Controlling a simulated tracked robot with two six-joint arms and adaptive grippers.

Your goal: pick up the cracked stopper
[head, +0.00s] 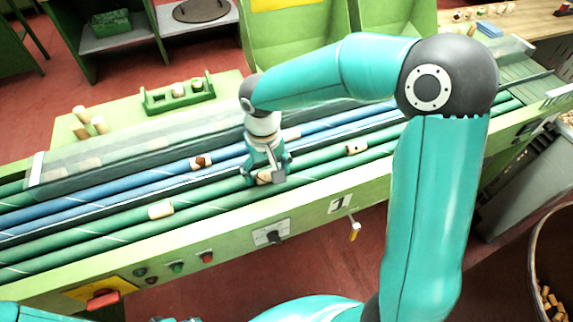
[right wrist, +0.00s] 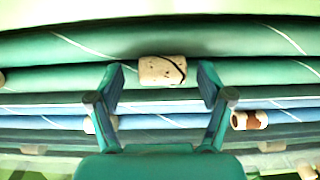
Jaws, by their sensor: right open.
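The cracked stopper (right wrist: 162,70) is a pale cork cylinder with a dark curved crack line and small dark specks. It lies on its side on a green roller, and in the head view a part of it (head: 264,178) shows at the jaws. My right gripper (head: 267,174) is open and pointing down over the green rollers. In the right wrist view the gripper (right wrist: 161,82) has its two fingers spread, one on either side of the stopper, with gaps between. My left gripper is not in view.
Other stoppers lie on the rollers: one with a brown patch (head: 201,162), a plain one (head: 161,211) to the left, and one (head: 356,147) to the right. A clear cover (head: 120,160) runs along the far side. A green rack (head: 178,94) stands behind.

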